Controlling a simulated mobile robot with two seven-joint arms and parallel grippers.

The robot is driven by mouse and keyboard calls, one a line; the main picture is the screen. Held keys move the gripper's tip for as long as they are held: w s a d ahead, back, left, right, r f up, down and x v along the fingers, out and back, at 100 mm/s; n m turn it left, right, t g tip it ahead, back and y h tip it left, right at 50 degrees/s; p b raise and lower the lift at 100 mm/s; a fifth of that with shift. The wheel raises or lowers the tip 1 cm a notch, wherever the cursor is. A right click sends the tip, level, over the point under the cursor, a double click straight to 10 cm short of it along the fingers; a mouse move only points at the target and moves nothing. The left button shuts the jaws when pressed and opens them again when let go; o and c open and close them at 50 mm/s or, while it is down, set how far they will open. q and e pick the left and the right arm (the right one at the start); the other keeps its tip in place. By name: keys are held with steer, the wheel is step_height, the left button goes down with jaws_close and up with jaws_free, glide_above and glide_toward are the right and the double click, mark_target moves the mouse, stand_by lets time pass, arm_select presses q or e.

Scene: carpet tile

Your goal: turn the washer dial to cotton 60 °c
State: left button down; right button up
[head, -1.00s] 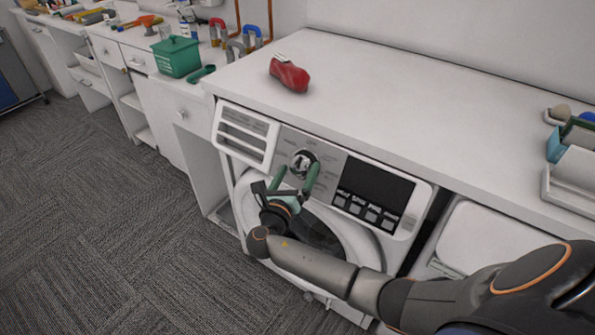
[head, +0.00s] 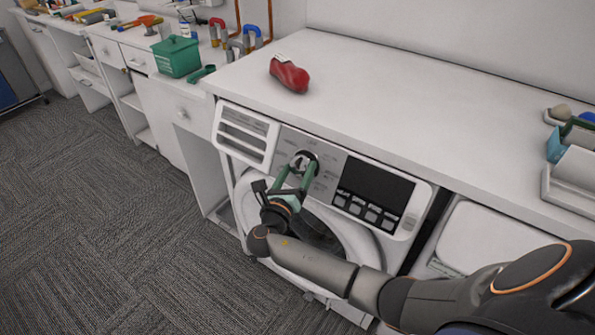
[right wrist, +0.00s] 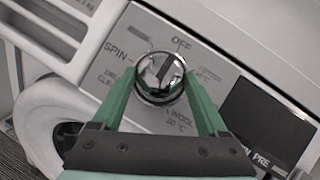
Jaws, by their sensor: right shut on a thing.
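The washer (head: 350,232) stands under the white counter, its control panel facing me. Its round chrome dial (head: 303,161) sits on the panel between the detergent drawer and the dark display. In the right wrist view the dial (right wrist: 159,78) shows a dark pointer bar tilted a little right of upright, its upper end just right of below OFF. Labels around it include SPIN, COTTON at the upper right and WOOL at the lower right. My right gripper (head: 295,172) has its green fingers on either side of the dial, shut on it. My left gripper is not in view.
The detergent drawer (head: 246,137) is left of the dial and the display with buttons (head: 374,193) is right of it. A red object (head: 289,74) lies on the counter above. A green basket (head: 177,57) stands on the counter at left.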

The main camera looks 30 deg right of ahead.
steer(key=shift+f, duration=0.1)
steer(key=m+h+b, duration=0.1)
steer(key=m, duration=0.1)
steer(key=m+g+b, duration=0.1)
steer(key=m+b, duration=0.1)
steer(key=shift+w+a+f+h, duration=0.15)
steer(key=shift+f+h, duration=0.05)
steer(key=shift+h, duration=0.2)
steer(key=m+g+h+b, duration=0.1)
steer(key=m+g+b, duration=0.2)
steer(key=m, duration=0.1)
steer(key=shift+w+m, duration=0.1)
steer(key=shift+m, duration=0.3)
steer(key=shift+m+g+h+b, duration=0.4)
steer(key=shift+m+b, duration=0.05)
steer(key=shift+m, duration=0.35)
steer(key=shift+r+m, duration=0.1)
steer(key=shift+m, duration=0.3)
steer(key=shift+m+g+b, duration=0.4)
steer(key=shift+b, duration=0.05)
steer(key=shift+r+m, duration=0.1)
steer(key=shift+m, duration=0.2)
steer(key=shift+g, duration=0.3)
